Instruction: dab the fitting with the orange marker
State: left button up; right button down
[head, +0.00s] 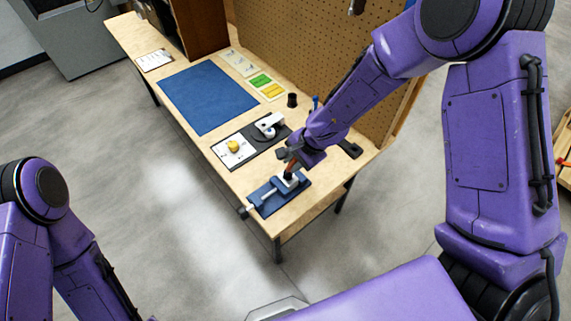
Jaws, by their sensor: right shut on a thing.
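My right gripper (287,158) is over the right end of the workbench, just above a blue vise (268,194). It is shut on a small, partly hidden thing with an orange-red part, which looks like the orange marker (291,166). The marker points down toward the vise jaws. A small dark piece at the jaws may be the fitting, but it is too small and too covered to be sure. I cannot tell whether the marker touches it. My left arm shows at the lower left, and its gripper is out of the picture.
A blue mat (207,98), green and yellow cards (266,86) and a dark cup (292,100) lie farther back. A pegboard (300,45) rises behind the bench (225,180).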

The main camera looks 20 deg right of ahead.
jog(key=shift+d+f, duration=0.2)
jog(key=shift+f, duration=0.05)
jog(key=shift+a+f, duration=0.1)
jog(key=shift+f, duration=0.05)
jog(key=shift+s+f, duration=0.1)
dwell(1.6)
notch_tip(320, 180, up, 3)
jog(key=p, duration=0.3)
jog(key=shift+r+p, duration=0.2)
jog(key=shift+p, duration=0.2)
jog(key=shift+r+p, duration=0.6)
jog(key=shift+r, duration=1.25)
